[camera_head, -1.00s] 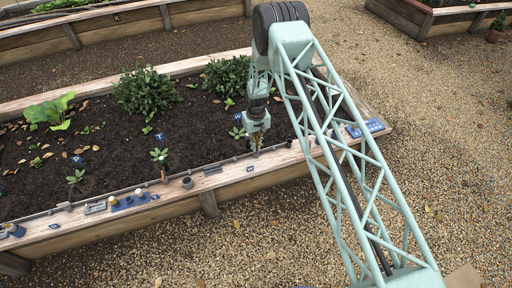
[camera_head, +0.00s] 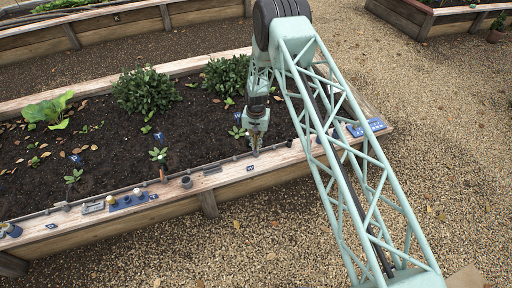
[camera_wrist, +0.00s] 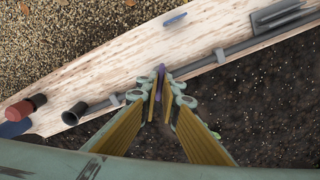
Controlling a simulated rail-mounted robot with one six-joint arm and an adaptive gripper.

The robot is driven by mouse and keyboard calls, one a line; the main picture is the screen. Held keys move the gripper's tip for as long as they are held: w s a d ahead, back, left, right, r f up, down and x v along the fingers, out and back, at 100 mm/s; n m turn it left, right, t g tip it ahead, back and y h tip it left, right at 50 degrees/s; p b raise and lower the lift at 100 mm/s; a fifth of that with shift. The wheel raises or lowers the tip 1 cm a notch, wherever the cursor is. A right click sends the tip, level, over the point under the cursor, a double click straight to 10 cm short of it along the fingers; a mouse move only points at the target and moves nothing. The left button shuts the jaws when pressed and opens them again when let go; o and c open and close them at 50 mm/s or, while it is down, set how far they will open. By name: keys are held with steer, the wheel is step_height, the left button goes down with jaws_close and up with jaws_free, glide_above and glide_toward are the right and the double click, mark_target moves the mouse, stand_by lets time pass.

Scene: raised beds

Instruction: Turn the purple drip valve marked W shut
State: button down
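The purple drip valve (camera_wrist: 161,74) shows in the wrist view as a narrow upright purple handle at the grey drip pipe on the bed's plank rim. My gripper (camera_wrist: 161,88) is over it, with the yellow finger pads close on both sides of the handle and their tips drawn together on it. The valve's lower body is mostly hidden by the fingers. In the head view my gripper (camera_head: 256,148) points down at the front rim of the bed; the valve is too small to make out there.
The grey pipe (camera_wrist: 215,58) runs along the wooden rim (camera_wrist: 110,75). A blue tag (camera_wrist: 175,19) lies on the rim. A red-capped fitting (camera_wrist: 24,106) and a dark cup (camera_wrist: 75,113) stand left. A blue tray (camera_head: 131,202) and plants (camera_head: 145,92) are also in the bed area.

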steer(key=m+b, duration=0.1)
steer(key=m, duration=0.5)
steer(key=m+b, duration=0.1)
steer(key=m, duration=0.4)
stand_by(0.3)
steer(key=shift+m, duration=0.4)
steer(key=c, duration=2.9)
jaws_free()
steer(key=shift+o, duration=0.2)
steer(key=shift+r, duration=0.15)
step_height(320, 180, up, 12)
